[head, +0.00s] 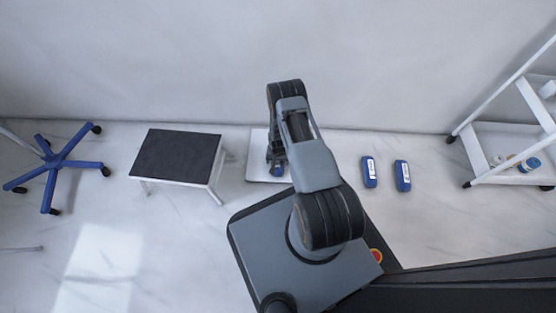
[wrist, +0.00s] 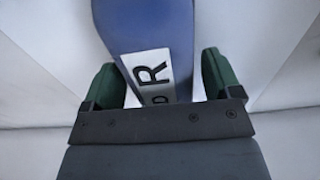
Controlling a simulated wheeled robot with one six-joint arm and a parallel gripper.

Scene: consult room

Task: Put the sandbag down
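A blue sandbag (wrist: 155,28) with a white label with dark letters lies between the green fingers of my gripper (wrist: 160,80) in the wrist view. In the head view my gripper (head: 276,158) points down over a white flat board (head: 256,165) by the wall. Only a small blue piece of the held sandbag (head: 278,170) shows there; my arm hides the rest. I cannot tell whether it touches the board.
Two more blue sandbags, one (head: 369,172) and another (head: 402,175), lie on the floor right of the board. A black-topped step stool (head: 176,155) stands left of it. A blue wheeled base (head: 55,163) is at far left, a white trolley (head: 505,140) at far right.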

